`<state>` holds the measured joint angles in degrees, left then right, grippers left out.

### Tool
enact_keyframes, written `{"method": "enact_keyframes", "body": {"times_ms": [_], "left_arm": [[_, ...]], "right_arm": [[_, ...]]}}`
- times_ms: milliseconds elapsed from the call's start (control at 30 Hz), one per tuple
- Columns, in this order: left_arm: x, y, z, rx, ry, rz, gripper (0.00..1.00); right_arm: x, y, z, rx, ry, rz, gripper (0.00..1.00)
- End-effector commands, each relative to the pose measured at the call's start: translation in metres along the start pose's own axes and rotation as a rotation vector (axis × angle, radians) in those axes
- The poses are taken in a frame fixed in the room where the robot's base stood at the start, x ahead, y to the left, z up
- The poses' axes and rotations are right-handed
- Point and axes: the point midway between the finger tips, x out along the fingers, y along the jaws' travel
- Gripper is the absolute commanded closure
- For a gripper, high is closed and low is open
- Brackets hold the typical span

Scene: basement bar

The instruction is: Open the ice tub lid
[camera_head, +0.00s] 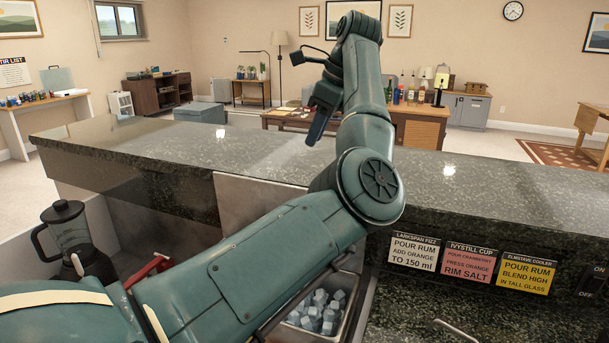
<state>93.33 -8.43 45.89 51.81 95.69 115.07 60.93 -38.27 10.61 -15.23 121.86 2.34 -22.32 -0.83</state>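The ice tub (345,328) is a metal bin low in the middle, with pale ice cubes (318,312) showing inside. My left arm crosses in front and hides part of it. A flat grey panel (245,205), which looks like the tub lid, stands upright against the counter behind my arm. Its lower part is hidden. My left gripper (314,132) is raised above the counter, pointing down, well above and apart from the tub and panel. Its fingers are seen edge-on, so their opening cannot be told. My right gripper is not in view.
A dark stone counter ledge (480,190) runs across behind the tub. Recipe cards (414,252) hang on its front at right. A blender (72,240) and a red object (150,270) stand at left. The ledge top is clear.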

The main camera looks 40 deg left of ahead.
Motion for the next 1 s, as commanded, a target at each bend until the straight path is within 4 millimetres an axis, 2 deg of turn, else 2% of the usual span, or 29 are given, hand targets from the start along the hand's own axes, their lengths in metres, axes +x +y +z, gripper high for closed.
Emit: {"method": "enact_keyframes", "body": {"times_ms": [67,200,500,700,1000], "left_arm": [[0.017,0.0,-0.001,-0.002,-0.002,0.004,0.8],[0.046,0.001,0.0,-0.002,-0.004,0.005,0.8],[0.101,0.001,0.001,0.0,-0.003,0.002,0.8],[0.118,0.001,0.001,-0.001,-0.002,0.001,0.8],[0.122,0.0,0.001,-0.001,-0.002,0.0,0.8]], "right_arm": [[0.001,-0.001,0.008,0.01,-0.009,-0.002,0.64],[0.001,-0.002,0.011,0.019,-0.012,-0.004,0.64],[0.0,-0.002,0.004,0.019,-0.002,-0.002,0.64],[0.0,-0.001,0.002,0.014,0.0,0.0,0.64],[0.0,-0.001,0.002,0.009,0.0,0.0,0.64]]}}
